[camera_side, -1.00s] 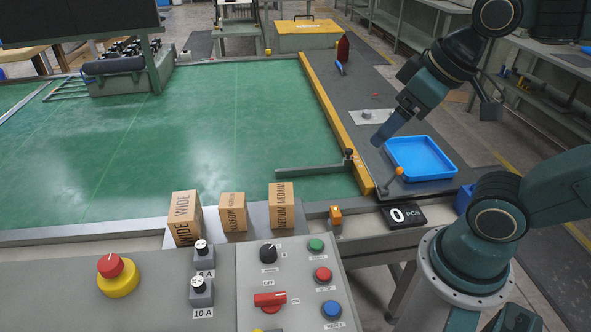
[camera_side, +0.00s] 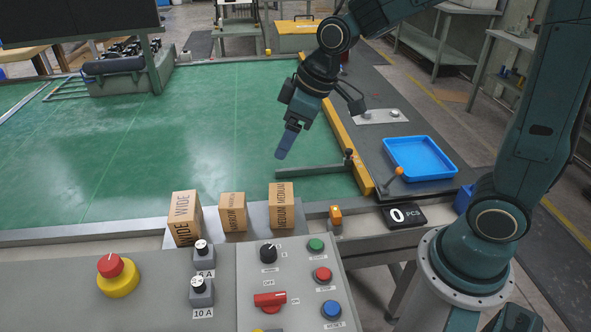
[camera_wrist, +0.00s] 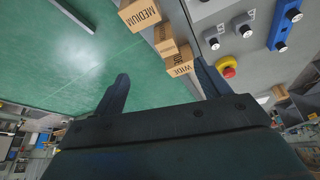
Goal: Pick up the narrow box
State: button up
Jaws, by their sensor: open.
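The narrow box (camera_side: 233,211), a small brown carton with printed lettering, stands between the wide box (camera_side: 186,217) and the medium box (camera_side: 282,205) on a grey plate. In the wrist view the narrow box (camera_wrist: 166,40) shows between the medium box (camera_wrist: 143,12) and the wide box (camera_wrist: 181,61). My gripper (camera_side: 284,152) hangs above the green surface, behind and above the medium box, apart from all the boxes. In the wrist view my gripper's two fingers (camera_wrist: 161,86) are spread with nothing between them.
A control panel (camera_side: 225,300) with knobs and a red mushroom button (camera_side: 110,265) lies in front of the boxes. A blue tray (camera_side: 420,158) sits at right. A grey bar (camera_side: 312,169) crosses the green surface (camera_side: 150,140) behind the medium box. The green surface is mostly clear.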

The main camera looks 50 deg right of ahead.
aim_at(238, 200)
jog(key=w+a+f+n+y, duration=0.1)
jog(key=w+a+f+n, duration=0.1)
jog(key=w+f, duration=0.6)
notch_tip(238, 200, down, 3)
jog(key=shift+a+r+n+g, duration=0.1)
jog(key=shift+a+n+g, duration=0.2)
jog(key=shift+a, duration=0.35)
jog(key=shift+w, duration=0.1)
jog(key=shift+x, duration=4.3)
jog(key=shift+x, duration=2.6)
jog(key=c, duration=1.1)
jog(key=shift+c, duration=0.2)
